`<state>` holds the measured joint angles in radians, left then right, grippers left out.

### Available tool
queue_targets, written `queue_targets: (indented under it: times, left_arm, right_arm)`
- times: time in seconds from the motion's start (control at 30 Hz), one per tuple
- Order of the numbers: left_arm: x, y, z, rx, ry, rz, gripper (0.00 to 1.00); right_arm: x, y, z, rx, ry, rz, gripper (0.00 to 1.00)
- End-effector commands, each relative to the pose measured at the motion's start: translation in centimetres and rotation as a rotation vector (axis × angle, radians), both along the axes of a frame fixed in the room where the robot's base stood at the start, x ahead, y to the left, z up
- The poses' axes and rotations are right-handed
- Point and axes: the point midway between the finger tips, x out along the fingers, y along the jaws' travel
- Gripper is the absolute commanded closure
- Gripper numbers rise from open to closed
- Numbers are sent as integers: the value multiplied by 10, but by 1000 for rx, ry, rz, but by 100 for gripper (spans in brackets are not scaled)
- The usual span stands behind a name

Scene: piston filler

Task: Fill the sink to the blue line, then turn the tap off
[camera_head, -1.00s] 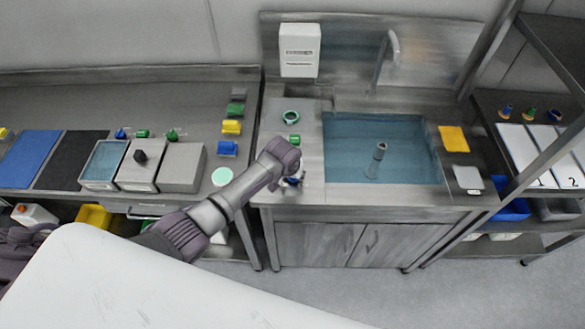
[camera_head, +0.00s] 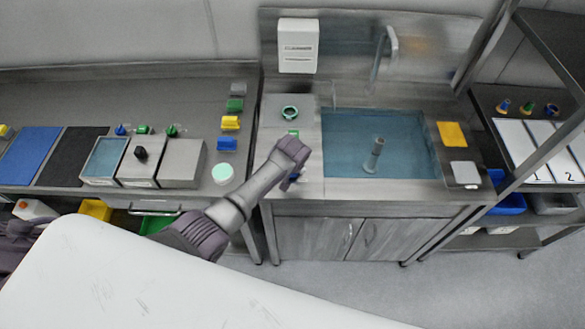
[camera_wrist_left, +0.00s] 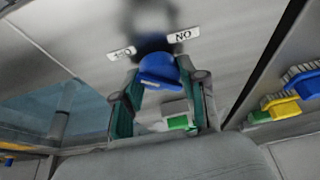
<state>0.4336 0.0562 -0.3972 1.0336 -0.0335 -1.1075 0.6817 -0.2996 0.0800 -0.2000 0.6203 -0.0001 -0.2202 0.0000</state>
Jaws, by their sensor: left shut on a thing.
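The sink (camera_head: 343,178) is at the right of the head view, holding bluish water (camera_head: 335,140) with a grey standpipe (camera_head: 376,150) rising out of it. The blue line is not distinguishable. The curved tap spout (camera_head: 388,45) is behind the sink; no stream can be made out. My left gripper (camera_wrist_left: 160,88) is shut on a blue knob (camera_wrist_left: 160,68) at the sink's front left, between labels (camera_wrist_left: 180,35) on the steel counter. In the head view my wrist hides most of the knob. My right gripper is not in view.
A green ring (camera_head: 290,113) and a green block (camera_head: 293,134) are on the counter left of the sink. A yellow pad (camera_head: 451,134) and white pad (camera_head: 465,172) lie to its right. A shelf rack (camera_head: 520,160) stands right.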

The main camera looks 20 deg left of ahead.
Motion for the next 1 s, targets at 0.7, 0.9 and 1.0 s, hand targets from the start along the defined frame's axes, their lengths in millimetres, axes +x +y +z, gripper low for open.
queue_targets:
  times: [0.7,0.9,1.0]
  left_arm:
    - [-3,-1,9,-2,-2,0,33]
    - [-15,-5,40,-4,-4,0,33]
    - [-23,-7,59,-3,-4,0,33]
  right_arm:
    - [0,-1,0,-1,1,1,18]
    - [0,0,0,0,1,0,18]
    - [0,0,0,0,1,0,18]
